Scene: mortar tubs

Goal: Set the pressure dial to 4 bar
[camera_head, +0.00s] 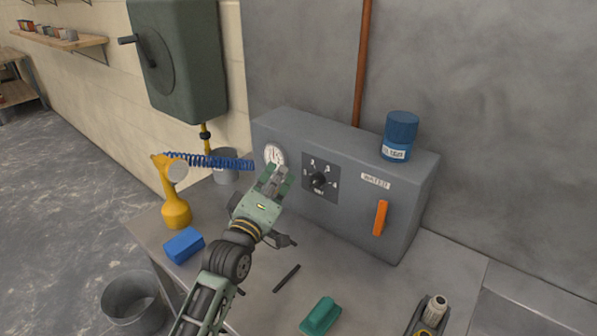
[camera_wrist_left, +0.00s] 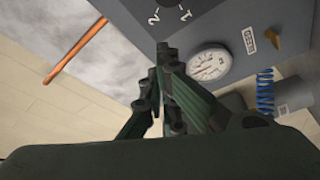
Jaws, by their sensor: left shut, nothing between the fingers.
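The pressure dial is a black knob (camera_head: 320,182) on a dark square plate (camera_head: 309,168) with white numbers, on the front of a grey box (camera_head: 346,215). Which number the knob points to is too small to tell. A corner of the plate (camera_wrist_left: 167,8) with a 1 and a 2 shows at the top of the left wrist view; the knob is out of that view. My left gripper (camera_head: 272,178) is shut and empty, left of the plate and just below the round white gauge (camera_head: 275,154). The gauge (camera_wrist_left: 209,65) also shows in the wrist view.
An orange handle (camera_head: 380,217) is on the box's right side and a blue can (camera_head: 400,135) stands on top. A blue block (camera_head: 184,245), dark stick (camera_head: 286,278) and green tool (camera_head: 320,316) lie in front.

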